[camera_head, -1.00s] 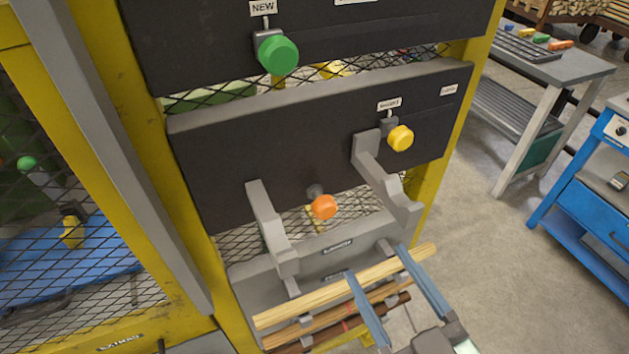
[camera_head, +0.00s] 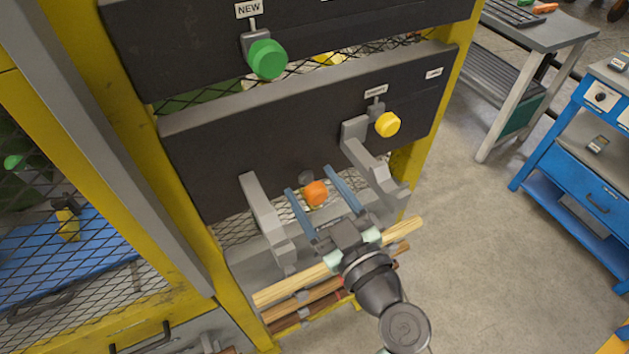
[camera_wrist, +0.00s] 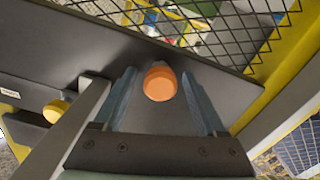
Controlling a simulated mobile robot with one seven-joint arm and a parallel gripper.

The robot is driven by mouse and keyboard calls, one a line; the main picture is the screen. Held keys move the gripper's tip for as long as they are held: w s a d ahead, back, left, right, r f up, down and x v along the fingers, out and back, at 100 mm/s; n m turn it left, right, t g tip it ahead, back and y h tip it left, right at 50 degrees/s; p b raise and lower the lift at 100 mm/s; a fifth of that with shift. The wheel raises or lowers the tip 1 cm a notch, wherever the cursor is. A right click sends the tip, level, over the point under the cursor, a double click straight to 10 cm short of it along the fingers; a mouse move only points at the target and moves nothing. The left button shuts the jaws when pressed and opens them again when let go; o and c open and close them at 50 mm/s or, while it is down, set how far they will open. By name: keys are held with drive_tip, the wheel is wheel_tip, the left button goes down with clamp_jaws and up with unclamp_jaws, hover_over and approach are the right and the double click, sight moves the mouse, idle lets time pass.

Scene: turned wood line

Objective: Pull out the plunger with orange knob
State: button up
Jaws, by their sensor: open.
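The orange knob (camera_head: 316,192) of the plunger sticks out from the lower edge of the dark panel (camera_head: 230,165), between two grey bracket arms. My gripper (camera_head: 314,184) is open, with one blue-grey finger on each side of the knob in the head view. In the wrist view the orange knob (camera_wrist: 160,82) sits between the two fingers (camera_wrist: 165,100), with a gap on both sides. The fingers do not appear to touch it. The plunger's shaft is mostly hidden behind the knob.
Grey bracket arms (camera_head: 262,215) (camera_head: 372,160) flank the knob. A yellow knob (camera_head: 387,124) is up to the right, and a green knob (camera_head: 267,59) is on the upper panel. Wooden rods (camera_head: 290,290) lie below my gripper. Open floor lies to the right.

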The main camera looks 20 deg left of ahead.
drive_tip(key=shift+w+a, duration=0.15)
drive_tip(key=shift+a, duration=0.05)
clamp_jaws()
idle(0.3)
idle(1.0)
